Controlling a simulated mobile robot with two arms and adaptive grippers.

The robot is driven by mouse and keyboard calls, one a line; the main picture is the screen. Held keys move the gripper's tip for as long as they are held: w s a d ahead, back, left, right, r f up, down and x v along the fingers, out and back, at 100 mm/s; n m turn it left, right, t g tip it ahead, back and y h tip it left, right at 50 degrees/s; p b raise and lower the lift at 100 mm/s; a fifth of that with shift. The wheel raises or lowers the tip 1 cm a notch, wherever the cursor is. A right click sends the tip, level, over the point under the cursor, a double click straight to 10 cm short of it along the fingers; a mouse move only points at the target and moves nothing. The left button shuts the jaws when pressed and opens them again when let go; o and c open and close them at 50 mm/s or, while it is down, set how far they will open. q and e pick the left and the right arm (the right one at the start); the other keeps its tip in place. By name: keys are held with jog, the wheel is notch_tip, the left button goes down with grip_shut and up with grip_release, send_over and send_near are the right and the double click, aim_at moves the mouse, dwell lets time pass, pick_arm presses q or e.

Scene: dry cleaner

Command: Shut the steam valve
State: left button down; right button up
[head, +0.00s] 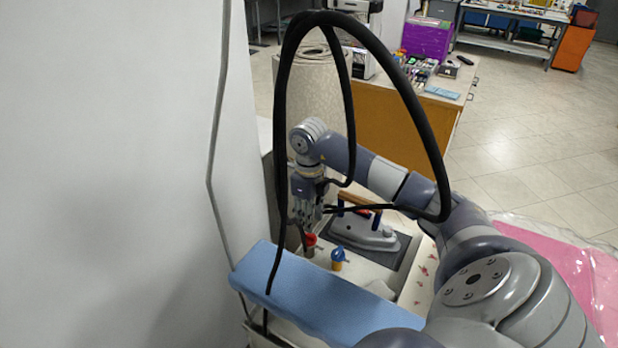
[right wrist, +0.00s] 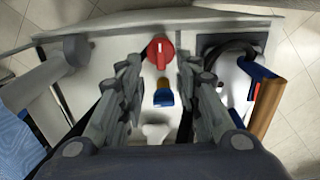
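A round red knob (head: 310,241) with a raised grip bar is on the light top of the ironing station. It also shows in the right wrist view (right wrist: 168,46), face on and just beyond my fingertips. A smaller blue-handled valve with a yellow body (head: 338,259) stands beside it; in the right wrist view that valve (right wrist: 163,97) lies nearer, between my fingers. Neither is labelled legibly. My right gripper (head: 304,232) points down above the red knob. In the right wrist view its fingers (right wrist: 160,68) are spread apart, with nothing held. My left gripper is out of view.
A steam iron (head: 368,235) with a wooden handle rests on a dark pad right of the knobs. A blue padded board (head: 315,295) lies in front. A black hose (head: 395,75) loops around my right arm. A white wall (head: 110,170) fills the left.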

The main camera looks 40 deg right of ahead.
aim_at(309, 234)
notch_tip(309, 234, down, 6)
jog(key=shift+f+p, duration=0.1)
jog(key=shift+p, duration=0.55)
grip_shut()
